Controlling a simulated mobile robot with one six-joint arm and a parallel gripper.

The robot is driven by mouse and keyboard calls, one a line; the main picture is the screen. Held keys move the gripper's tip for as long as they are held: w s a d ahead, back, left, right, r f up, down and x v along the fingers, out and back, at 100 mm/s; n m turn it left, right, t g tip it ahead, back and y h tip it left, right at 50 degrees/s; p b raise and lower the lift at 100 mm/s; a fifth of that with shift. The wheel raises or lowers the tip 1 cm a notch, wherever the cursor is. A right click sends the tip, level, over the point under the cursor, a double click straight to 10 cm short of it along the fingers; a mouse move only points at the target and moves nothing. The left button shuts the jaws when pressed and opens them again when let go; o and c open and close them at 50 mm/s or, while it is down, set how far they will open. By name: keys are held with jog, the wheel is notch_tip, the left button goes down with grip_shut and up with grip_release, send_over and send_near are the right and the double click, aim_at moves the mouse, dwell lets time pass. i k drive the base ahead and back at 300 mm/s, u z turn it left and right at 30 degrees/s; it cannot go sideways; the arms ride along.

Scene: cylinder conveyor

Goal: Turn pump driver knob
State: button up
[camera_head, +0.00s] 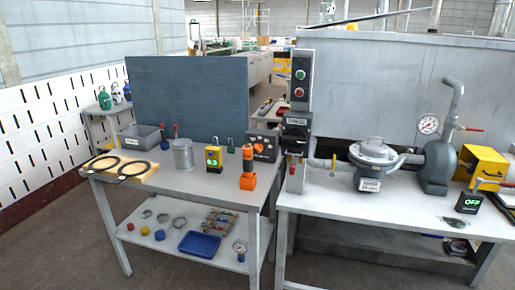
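Two controls here could be the pump driver knob, and I cannot read their labels well enough to tell which. A black box with an orange-red knob (259,147) sits at the back right of the left bench. Beside it, a grey upright post carries a black rotary switch (296,121), below a green and a red button (300,75). On the right bench, a small black display (470,202) reads OFF in green. A grey pump-like unit (437,168) with a round dial gauge (428,124) stands behind it. My gripper is not in view.
A grey regulator (373,150) and a yellow box (484,163) stand on the right bench. Its front left top is clear.

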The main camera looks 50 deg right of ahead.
aim_at(259, 147)
jog(key=i, duration=0.85)
jog(key=u, duration=0.05)
